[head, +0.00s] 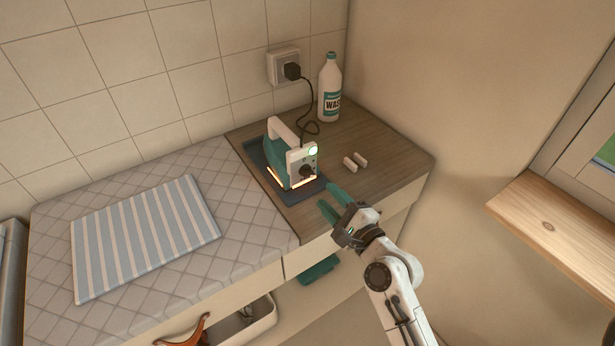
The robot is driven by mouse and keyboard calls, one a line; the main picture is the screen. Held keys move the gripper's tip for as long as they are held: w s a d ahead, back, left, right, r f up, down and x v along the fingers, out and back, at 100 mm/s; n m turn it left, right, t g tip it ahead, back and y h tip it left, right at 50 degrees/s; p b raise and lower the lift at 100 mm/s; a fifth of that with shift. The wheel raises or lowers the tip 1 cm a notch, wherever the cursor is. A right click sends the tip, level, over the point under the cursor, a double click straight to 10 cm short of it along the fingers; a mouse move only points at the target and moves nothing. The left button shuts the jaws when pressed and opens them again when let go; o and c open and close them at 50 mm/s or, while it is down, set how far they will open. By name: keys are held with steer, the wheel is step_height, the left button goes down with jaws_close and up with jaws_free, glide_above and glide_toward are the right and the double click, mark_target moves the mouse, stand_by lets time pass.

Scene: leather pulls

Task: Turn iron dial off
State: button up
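The teal and white iron (280,158) stands on a dark rest (313,188) on the wooden counter. Its white rear panel faces me, with a dark dial (307,170) low on it and a pale green round spot above. An orange glow shows along the iron's lower edge. My gripper (329,196) has teal fingers spread apart, with nothing between them. It is over the counter's front edge, to the right of and nearer than the dial, not touching the iron. The dial's exact setting is too small to read.
A black cord runs from the iron to a wall socket (284,66). A striped cloth (145,235) lies on the quilted surface. Below, a drawer (245,325) is open. A wooden sill (560,225) juts out at right.

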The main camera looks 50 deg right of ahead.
mark_target(309, 176)
steer(key=p+x, duration=0.2)
steer(key=x, duration=0.6)
steer(key=shift+w+d, duration=0.1)
steer(key=shift+w, duration=0.2)
steer(key=shift+c, duration=0.2)
steer(key=c, duration=0.6)
